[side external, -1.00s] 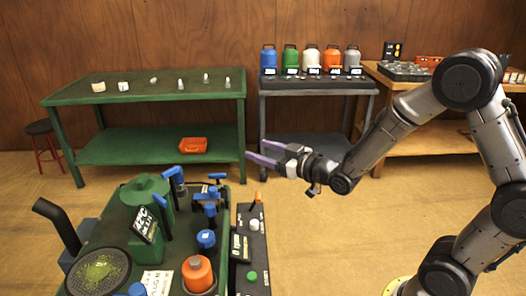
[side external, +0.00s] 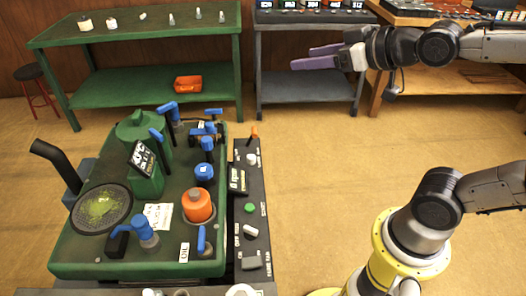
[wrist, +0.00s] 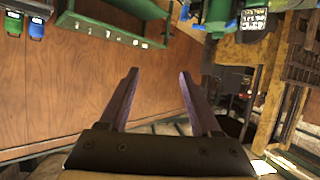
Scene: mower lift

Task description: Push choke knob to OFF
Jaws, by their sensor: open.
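The green mower engine unit (side external: 80,250) stands at the lower left in the side view. A dark control panel (side external: 241,190) runs along its right side. It carries an orange-tipped lever (side external: 254,132), a white knob (side external: 252,159), a green button (side external: 249,208), a pale switch (side external: 249,231) and a grey block (side external: 251,262). The small labels are hard to read, so I cannot tell which is the choke knob. My gripper (side external: 304,57) is open and empty, well above and right of the panel, pointing left. Its purple fingers (wrist: 158,72) also show in the wrist view.
A grey bench (side external: 310,88) and a wooden bench (side external: 400,85) stand at the back right. Blue handles (side external: 167,108) rise from the engine unit.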

